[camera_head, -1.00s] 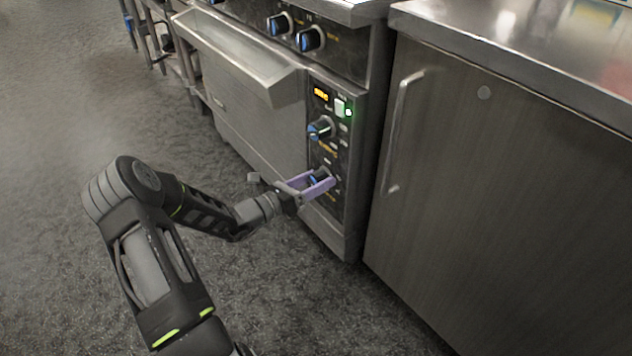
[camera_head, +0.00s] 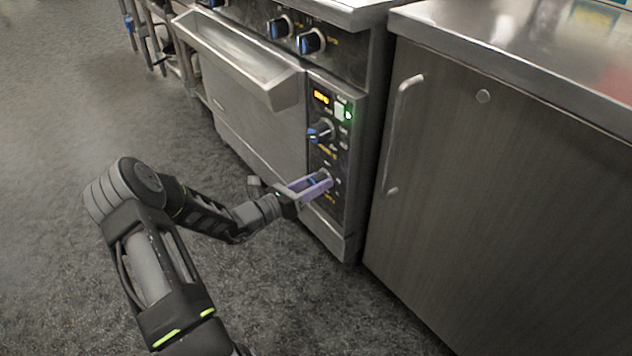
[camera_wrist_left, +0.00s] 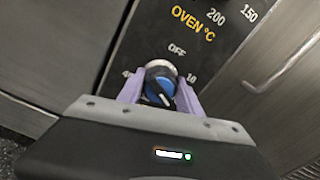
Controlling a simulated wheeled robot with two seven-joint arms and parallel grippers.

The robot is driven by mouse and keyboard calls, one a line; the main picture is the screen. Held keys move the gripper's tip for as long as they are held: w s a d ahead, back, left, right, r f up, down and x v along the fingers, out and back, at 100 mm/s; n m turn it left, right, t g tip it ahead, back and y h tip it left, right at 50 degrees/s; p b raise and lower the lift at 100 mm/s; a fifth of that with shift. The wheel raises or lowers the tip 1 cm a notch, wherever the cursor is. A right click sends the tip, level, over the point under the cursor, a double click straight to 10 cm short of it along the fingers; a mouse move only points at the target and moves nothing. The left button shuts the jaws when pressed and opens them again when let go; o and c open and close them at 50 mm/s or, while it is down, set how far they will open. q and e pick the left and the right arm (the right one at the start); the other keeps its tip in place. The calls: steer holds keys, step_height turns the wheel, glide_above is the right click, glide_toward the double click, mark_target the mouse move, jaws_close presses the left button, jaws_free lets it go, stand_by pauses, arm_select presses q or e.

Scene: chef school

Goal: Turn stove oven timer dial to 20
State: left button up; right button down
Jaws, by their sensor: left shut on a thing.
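The timer dial (camera_wrist_left: 160,84) is a blue and black knob with a white pointer line, low on the oven's control panel (camera_head: 333,205). In the left wrist view "OFF" is printed above it, "10" to its right and a partly covered "4" to its left. The pointer slants toward the lower right; the marks below are hidden. My left gripper (camera_head: 316,184) has its purple fingers shut on the dial, one on each side; it also shows in the left wrist view (camera_wrist_left: 158,92). My right gripper is not in view.
The oven door handle (camera_head: 235,62) juts out at left. A steel cabinet (camera_head: 500,190) stands close on the right. The floor in front is clear.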

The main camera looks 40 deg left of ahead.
mark_target(311, 185)
arm_select(q)
steer(key=shift+r, duration=0.1)
steer(key=shift+m, duration=0.3)
steer(key=o, duration=1.4)
steer(key=shift+c, duration=0.2)
steer(key=shift+s, duration=0.1)
steer(key=p+v, duration=0.2)
steer(key=v, duration=0.4)
steer(key=shift+s+a+p, duration=0.2)
steer(key=shift+s+p, duration=0.15)
steer(key=shift+s, duration=0.05)
steer(key=shift+s+a, duration=0.1)
steer(key=shift+s, duration=0.35)
